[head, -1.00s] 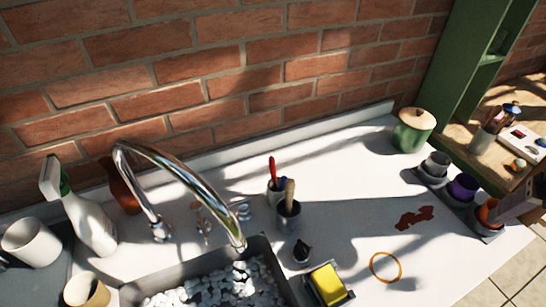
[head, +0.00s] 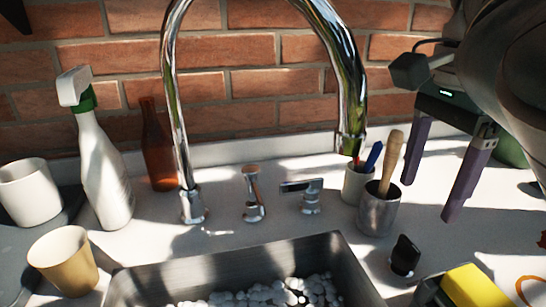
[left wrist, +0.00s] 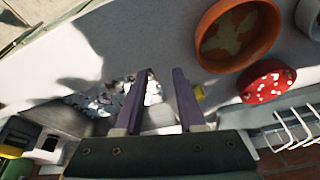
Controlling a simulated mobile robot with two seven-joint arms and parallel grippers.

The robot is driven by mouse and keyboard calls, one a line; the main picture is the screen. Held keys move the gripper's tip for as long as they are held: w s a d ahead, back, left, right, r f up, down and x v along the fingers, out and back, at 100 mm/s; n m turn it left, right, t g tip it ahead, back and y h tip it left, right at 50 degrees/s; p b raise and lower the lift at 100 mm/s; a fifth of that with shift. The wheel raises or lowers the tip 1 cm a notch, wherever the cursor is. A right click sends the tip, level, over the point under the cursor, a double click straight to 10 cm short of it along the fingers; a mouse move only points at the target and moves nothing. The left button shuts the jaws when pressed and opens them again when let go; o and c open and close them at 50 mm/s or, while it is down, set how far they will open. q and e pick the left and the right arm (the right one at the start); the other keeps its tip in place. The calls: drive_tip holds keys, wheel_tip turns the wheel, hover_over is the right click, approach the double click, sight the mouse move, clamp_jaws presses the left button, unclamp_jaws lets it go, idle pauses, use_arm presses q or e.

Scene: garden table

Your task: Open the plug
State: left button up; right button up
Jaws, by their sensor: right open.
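A small black knob (head: 405,255) stands on the counter by the right side of the sink; I cannot tell if it is the plug. The metal sink (head: 340,260) holds white pebbles (head: 275,294), and no drain shows in it. A chrome faucet (head: 175,120) arches behind the sink, with a tap handle (head: 253,190) and a lever (head: 305,190) beside it. My right gripper (head: 430,198) is open and empty, above and behind the knob. My left gripper (left wrist: 162,72) is open and empty in the left wrist view, with pebbles visible below its fingers.
A metal cup (head: 378,212) with a brush stands left of my right gripper. A yellow sponge (head: 474,288) sits right of the sink. A spray bottle (head: 100,165) and beige cup (head: 62,262) stand left. The left wrist view shows an orange bowl (left wrist: 237,35) and red dotted item (left wrist: 267,82).

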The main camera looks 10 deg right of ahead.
sight(410, 243)
wheel_tip(410, 243, down, 9)
drive_tip(key=shift+s+b, duration=0.1)
drive_tip(key=shift+b, duration=0.35)
drive_tip(key=shift+r, duration=0.1)
clamp_jaws()
idle(0.4)
